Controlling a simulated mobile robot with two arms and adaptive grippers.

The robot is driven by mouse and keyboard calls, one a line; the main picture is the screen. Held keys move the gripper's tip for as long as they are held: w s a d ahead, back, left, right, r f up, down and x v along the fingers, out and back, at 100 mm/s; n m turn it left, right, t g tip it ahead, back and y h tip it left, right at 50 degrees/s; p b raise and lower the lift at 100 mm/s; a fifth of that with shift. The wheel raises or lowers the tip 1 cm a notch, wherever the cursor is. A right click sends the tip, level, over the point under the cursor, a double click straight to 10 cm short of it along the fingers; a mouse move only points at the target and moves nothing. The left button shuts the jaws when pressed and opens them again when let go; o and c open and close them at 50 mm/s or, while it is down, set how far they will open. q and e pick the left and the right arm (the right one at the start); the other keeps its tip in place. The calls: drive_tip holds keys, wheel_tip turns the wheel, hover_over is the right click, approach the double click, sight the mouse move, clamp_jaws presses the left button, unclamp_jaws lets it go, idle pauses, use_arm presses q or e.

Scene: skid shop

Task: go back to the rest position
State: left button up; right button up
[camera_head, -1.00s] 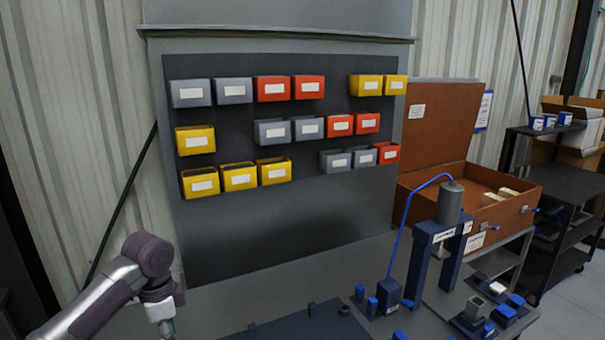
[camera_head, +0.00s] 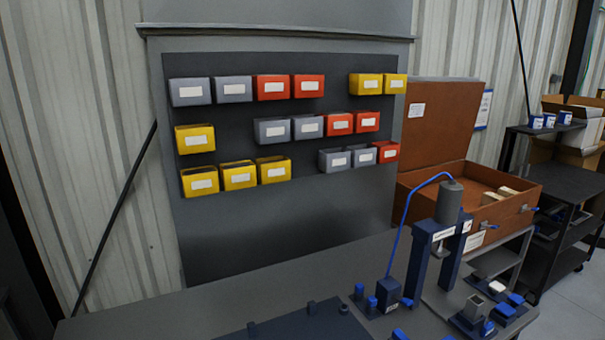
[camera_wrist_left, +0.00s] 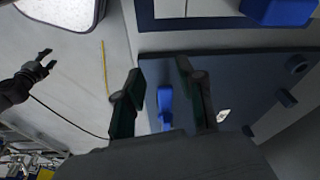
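My left gripper (camera_wrist_left: 160,95) shows in the left wrist view with its two dark fingers spread apart. A small blue part (camera_wrist_left: 165,105) shows in the gap between them, and the fingers do not touch it. My right gripper (camera_wrist_left: 50,60) is at the left of the left wrist view, dark, with its fingers apart and nothing between them. Neither gripper shows in the head view.
The grey workbench (camera_head: 215,300) carries a dark plate (camera_head: 290,325) and a blue press (camera_head: 440,235). Behind it, several bins hang on a dark panel (camera_head: 230,235). An open brown case (camera_head: 430,195) stands to the right.

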use_arm(q)
drive_tip(key=s+a+r+n+t+y, duration=0.1)
drive_tip(key=s+a+n, duration=0.25)
drive_tip(key=s, duration=0.45)
drive_tip(key=s+a+n+t+y, duration=0.15)
drive_tip(key=s+n, duration=0.25)
drive_tip(key=s, duration=0.4)
wheel_tip(320, 180, down, 29)
drive_tip(key=g+b, duration=0.2)
drive_tip(key=b, duration=0.3)
drive_tip(key=s+a+f+b, duration=0.1)
drive_tip(key=s+f+b, duration=0.1)
drive_tip(key=s+f, duration=0.7)
drive_tip(key=s+a+f+g+b, duration=0.1)
drive_tip(key=s+a+f+b, duration=0.1)
drive_tip(key=s+f, duration=0.7)
wheel_tip(320, 180, down, 5)
drive_tip(key=shift+a+f+b, duration=0.2)
drive_tip(key=shift+b, duration=0.3)
drive_tip(key=shift+h, duration=0.25)
